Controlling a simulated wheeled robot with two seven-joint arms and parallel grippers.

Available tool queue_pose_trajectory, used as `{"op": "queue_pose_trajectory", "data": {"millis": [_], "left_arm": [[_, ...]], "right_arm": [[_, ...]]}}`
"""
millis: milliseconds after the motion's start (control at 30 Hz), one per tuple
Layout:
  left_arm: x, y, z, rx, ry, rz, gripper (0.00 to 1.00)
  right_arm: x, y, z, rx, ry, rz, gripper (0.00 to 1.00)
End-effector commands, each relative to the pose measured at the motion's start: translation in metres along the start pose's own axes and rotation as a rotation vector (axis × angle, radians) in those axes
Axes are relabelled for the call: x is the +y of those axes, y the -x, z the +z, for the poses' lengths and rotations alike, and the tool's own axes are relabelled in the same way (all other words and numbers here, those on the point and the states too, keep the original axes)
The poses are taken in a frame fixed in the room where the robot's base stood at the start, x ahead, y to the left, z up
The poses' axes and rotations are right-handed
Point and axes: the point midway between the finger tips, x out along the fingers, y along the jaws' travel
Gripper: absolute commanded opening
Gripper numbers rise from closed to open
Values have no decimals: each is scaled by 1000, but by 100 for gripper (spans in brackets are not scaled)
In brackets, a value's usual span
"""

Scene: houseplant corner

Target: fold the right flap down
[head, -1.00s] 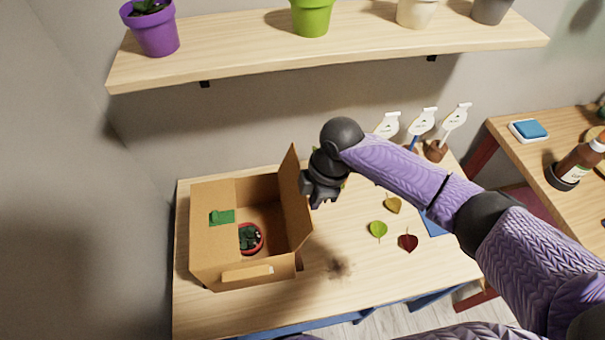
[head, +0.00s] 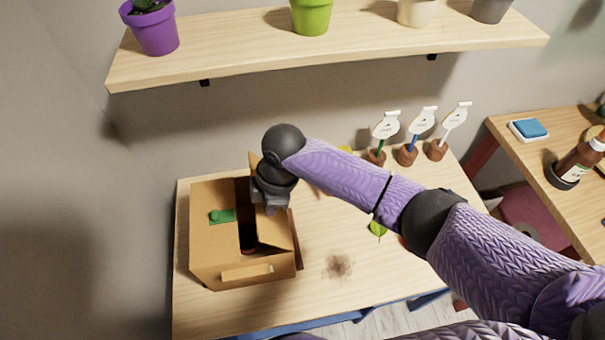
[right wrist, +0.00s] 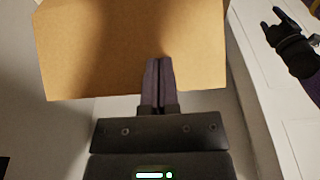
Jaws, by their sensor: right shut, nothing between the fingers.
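A brown cardboard box (head: 215,253) stands on the table's left side. Its right flap (head: 274,232) leans inward over the opening, tilted and not flat. The flap fills the upper part of the right wrist view (right wrist: 130,45). My right gripper (head: 272,208) is shut and empty at the flap's outer right face, apparently against it; exact contact is unclear. Its closed fingers show in the right wrist view (right wrist: 157,85). The left flap (head: 208,200) lies across the box's left side. A dark gripper, seemingly my left, shows in the right wrist view (right wrist: 288,42); its jaw state is unclear.
A green piece (head: 222,216) lies on the left flap. Labelled markers in brown pots (head: 407,155) stand at the table's back. A green leaf (head: 377,229) lies near my arm. A shelf (head: 330,45) with pots hangs above.

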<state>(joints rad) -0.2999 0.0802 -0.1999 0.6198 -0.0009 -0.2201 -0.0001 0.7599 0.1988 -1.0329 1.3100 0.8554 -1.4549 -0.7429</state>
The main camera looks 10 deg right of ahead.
Motion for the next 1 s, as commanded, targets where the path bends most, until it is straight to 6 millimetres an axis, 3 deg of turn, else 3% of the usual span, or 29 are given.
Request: {"op": "queue_pose_trajectory", "data": {"millis": [267, 833, 1000], "left_arm": [[0, -3, 0, 0, 0, 0, 59], [0, -3, 0, 0, -2, 0, 59], [-1, 16, -2, 1, -2, -2, 59]], "right_arm": [[0, -4, -17, 0, 0, 0, 0], [0, -4, -17, -1, 0, 0, 0], [0, 15, -21, -1, 0, 0, 0]]}}
